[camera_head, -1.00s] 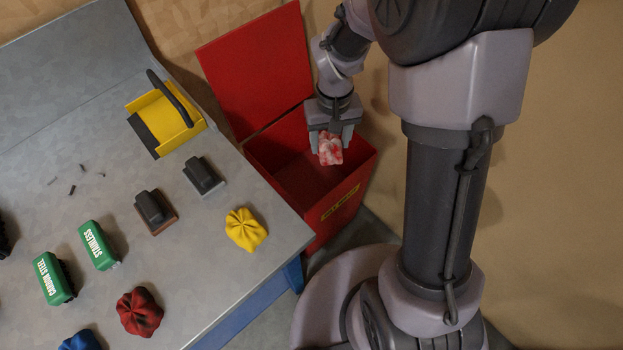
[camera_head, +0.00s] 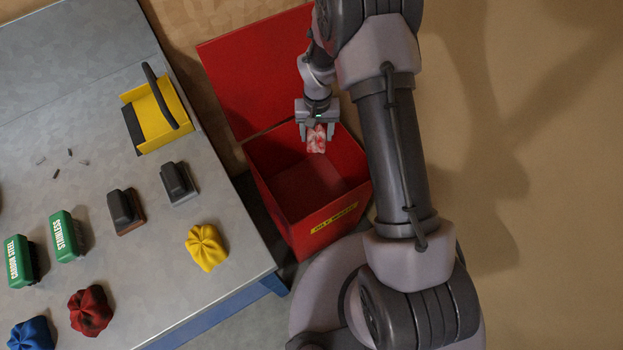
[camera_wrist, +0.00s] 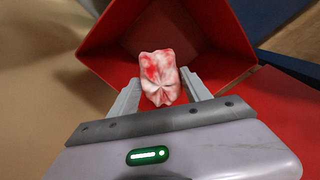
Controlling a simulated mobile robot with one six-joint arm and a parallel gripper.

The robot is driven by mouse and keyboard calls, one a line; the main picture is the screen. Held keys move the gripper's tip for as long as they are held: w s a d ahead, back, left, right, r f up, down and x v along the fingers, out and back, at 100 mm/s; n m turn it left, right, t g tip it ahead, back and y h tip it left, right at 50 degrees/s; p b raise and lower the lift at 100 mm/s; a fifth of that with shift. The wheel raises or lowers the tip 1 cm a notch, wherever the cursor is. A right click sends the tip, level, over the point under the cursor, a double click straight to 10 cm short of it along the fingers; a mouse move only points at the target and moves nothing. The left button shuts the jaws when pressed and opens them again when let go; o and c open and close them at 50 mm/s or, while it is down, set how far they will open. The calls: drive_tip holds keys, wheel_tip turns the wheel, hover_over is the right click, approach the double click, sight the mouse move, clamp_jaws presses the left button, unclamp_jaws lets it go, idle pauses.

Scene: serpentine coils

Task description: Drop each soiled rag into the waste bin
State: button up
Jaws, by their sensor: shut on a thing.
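A white rag with red stains (camera_head: 316,139) is held between the fingers of my gripper (camera_head: 318,128). In the wrist view the rag (camera_wrist: 159,78) sits between the two fingertips (camera_wrist: 160,92), above the open bin. The red waste bin (camera_head: 345,205) stands open beside the table, with its lid tilted back and a yellow label on its front. The part of its inside that shows looks empty. A yellow rag (camera_head: 207,248), a red rag (camera_head: 90,310) and a blue rag (camera_head: 31,334) lie crumpled on the table.
The grey table (camera_head: 165,285) fills the left. On it are a yellow dustpan (camera_head: 160,112) with a dark handle, two dark-handled blocks (camera_head: 124,210), two green labelled blocks (camera_head: 67,236) and small dark scraps (camera_head: 70,152). The table edge runs close along the bin's left side.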

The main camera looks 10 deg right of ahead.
drive_tip(key=shift+w+f, duration=0.2)
drive_tip(key=shift+f, duration=0.2)
drive_tip(key=shift+a+f+b, duration=0.1)
drive_tip(key=shift+f+b, duration=0.2)
wheel_tip(320, 180, down, 5)
drive_tip(key=b, duration=0.3)
drive_tip(key=shift+s+a, duration=0.1)
drive_tip(key=shift+s, duration=0.05)
drive_tip(key=o, duration=1.3)
drive_tip(key=shift+c, duration=0.2)
wheel_tip(320, 180, up, 18)
drive_tip(key=p, duration=0.6)
drive_tip(key=shift+f, duration=0.25)
